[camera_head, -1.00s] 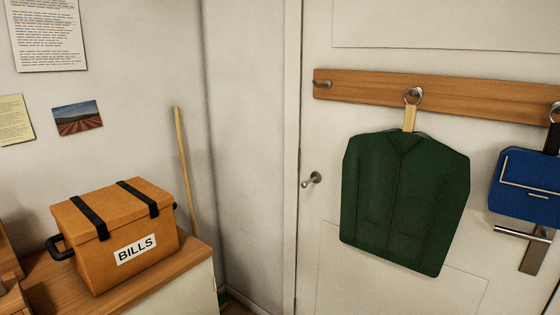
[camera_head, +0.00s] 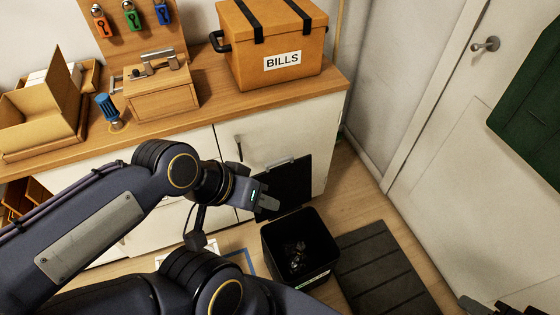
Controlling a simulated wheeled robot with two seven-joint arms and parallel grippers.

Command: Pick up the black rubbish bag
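A black open-topped bin (camera_head: 322,278) stands on the floor in front of the white cupboard. Inside it is a dark, crumpled shape (camera_head: 296,256) with small light glints, which may be the black rubbish bag; its outline is lost in the shadow. My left gripper (camera_head: 268,206) is above and a little left of the bin's back rim, apart from the dark shape. Its fingers are too small and dark to tell open from shut. A dark part at the bottom right corner (camera_head: 486,305) seems to be my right gripper, mostly cut off by the frame.
A dark flat panel (camera_head: 290,182) with a grey handle is behind the bin, against the cupboard. A dark ridged mat (camera_head: 378,272) lies right of the bin. The counter holds an orange BILLS box (camera_head: 290,85) and a wooden box (camera_head: 165,100). The door (camera_head: 450,150) is at right.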

